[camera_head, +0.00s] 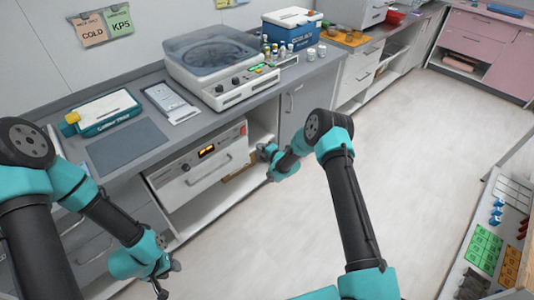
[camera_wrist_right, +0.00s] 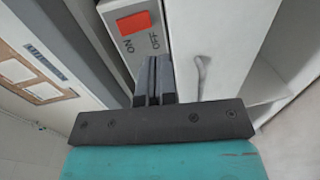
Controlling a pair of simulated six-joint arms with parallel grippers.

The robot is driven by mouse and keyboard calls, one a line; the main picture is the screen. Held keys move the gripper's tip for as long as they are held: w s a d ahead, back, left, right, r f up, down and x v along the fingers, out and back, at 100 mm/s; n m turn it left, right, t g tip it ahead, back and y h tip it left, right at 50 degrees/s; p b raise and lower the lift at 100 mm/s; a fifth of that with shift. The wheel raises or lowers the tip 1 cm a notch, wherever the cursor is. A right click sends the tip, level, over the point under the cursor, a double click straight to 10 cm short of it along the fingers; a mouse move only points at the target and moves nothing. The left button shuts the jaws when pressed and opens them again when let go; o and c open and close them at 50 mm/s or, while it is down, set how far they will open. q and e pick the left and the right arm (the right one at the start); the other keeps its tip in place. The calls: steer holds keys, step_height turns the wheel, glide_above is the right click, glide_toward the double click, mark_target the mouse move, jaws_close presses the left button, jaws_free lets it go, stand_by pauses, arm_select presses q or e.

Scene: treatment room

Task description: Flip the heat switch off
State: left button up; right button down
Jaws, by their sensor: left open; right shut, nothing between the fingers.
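The heat switch is a red rocker (camera_wrist_right: 134,23) on a light plate marked ON and OFF, seen in the right wrist view. It also shows as a small red spot in the head view (camera_head: 243,129), at the right end of the front panel of a white heating unit (camera_head: 200,165) with a lit orange display. I cannot tell which way the rocker is tipped. My right gripper (camera_wrist_right: 154,62) is shut and empty, its fingertips just short of the switch plate and apart from the red rocker. It also shows in the head view (camera_head: 262,151). My left gripper (camera_head: 169,280) is open, low at the front left.
The unit sits under a grey counter (camera_head: 190,128), whose edge overhangs near the switch. A centrifuge-like machine (camera_head: 215,65), a blue cooler (camera_head: 292,28) and a teal-and-white case (camera_head: 105,112) stand on the counter. A tray shelf (camera_head: 470,235) is at right; the middle floor is clear.

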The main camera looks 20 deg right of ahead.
steer(key=s, duration=0.1)
steer(key=s+d, duration=0.1)
steer(key=s, duration=0.1)
steer(key=shift+s+d+f, duration=0.2)
steer(key=shift+d+f, duration=0.1)
steer(key=shift+d, duration=0.1)
steer(key=s+m+g+h, duration=0.2)
steer(key=s+m+g, duration=0.5)
steer(key=s+m, duration=0.5)
steer(key=s+m+g+h, duration=0.1)
steer(key=s+m+g, duration=0.5)
steer(key=s, duration=2.3)
steer(key=m, duration=0.7)
steer(key=shift+s+f+g+h, duration=0.3)
steer(key=shift+f+g+h, duration=0.05)
steer(key=shift+g+h, duration=0.05)
